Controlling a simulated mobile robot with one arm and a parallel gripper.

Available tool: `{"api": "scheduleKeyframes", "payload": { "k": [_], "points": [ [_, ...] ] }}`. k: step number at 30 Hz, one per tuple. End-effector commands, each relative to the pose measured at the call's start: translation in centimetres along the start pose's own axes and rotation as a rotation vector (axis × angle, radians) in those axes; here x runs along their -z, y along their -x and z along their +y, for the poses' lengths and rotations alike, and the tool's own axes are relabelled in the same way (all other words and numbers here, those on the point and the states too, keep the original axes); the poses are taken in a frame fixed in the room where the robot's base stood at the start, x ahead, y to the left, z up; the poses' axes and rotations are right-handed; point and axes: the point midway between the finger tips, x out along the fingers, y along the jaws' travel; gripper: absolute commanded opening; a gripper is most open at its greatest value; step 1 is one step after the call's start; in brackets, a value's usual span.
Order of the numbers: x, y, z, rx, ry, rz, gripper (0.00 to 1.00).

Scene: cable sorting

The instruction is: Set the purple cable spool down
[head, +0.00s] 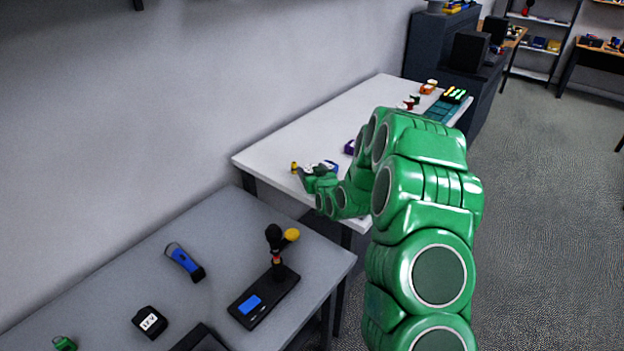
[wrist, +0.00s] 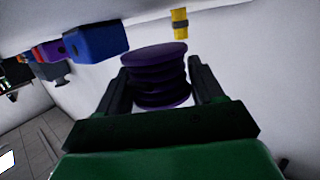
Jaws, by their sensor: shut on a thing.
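The purple cable spool (wrist: 155,75) is a stack of dark purple discs between the two black fingers of my gripper (wrist: 160,80) in the wrist view. A finger stands on each side of it, and the gripper is shut on it. In the head view my gripper (head: 311,176) is low over the near end of the white table (head: 290,135). The spool cannot be made out there. I cannot tell whether its underside touches the table.
A blue bin (wrist: 95,42) and a purple bin (wrist: 50,51) stand left of the spool in the wrist view. A small yellow item (wrist: 180,24) stands beyond it. A grey table (head: 220,245) in front holds a blue-handled tool (head: 183,260) and a black stand (head: 265,295).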

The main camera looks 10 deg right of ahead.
Motion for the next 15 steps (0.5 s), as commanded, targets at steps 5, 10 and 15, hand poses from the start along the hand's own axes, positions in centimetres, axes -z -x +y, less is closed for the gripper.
{"api": "scheduleKeyframes", "payload": {
  "k": [5, 10, 15],
  "points": [
    [-2.1, -0.4, 0.0, 0.0, 0.0, -0.002, 0.33],
    [-2.9, -0.6, 0.0, 0.0, 0.0, 0.001, 0.33],
    [-2.9, -0.6, 0.0, 0.0, 0.0, 0.001, 0.33]
  ]
}}
